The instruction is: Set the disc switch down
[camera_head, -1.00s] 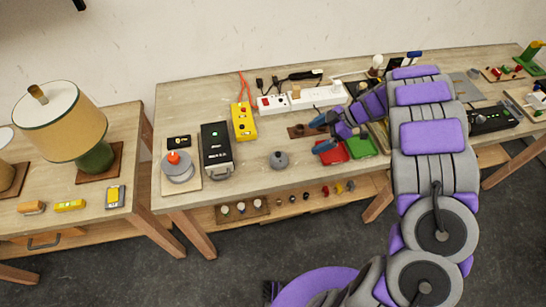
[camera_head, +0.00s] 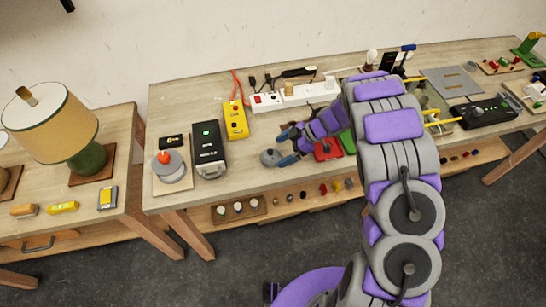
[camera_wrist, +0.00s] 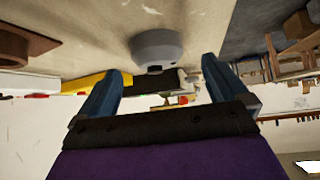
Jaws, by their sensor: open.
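A grey round disc switch (camera_head: 270,158) with a small knob sits on the wooden table, right of the black box. It also shows in the wrist view (camera_wrist: 156,46), ahead of the fingers and roughly centred between them. My gripper (camera_head: 284,148) has its blue fingers spread and empty, just right of the disc and pointing towards it. In the wrist view my gripper (camera_wrist: 162,68) is wide open, and the disc appears just beyond the tips. I cannot tell whether a finger touches it.
The black box (camera_head: 208,150) and a yellow box (camera_head: 235,120) stand left and behind. A board with a grey disc and orange knob (camera_head: 171,168) lies further left. A red tray (camera_head: 327,150) is close right of my gripper. The table front before the disc is clear.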

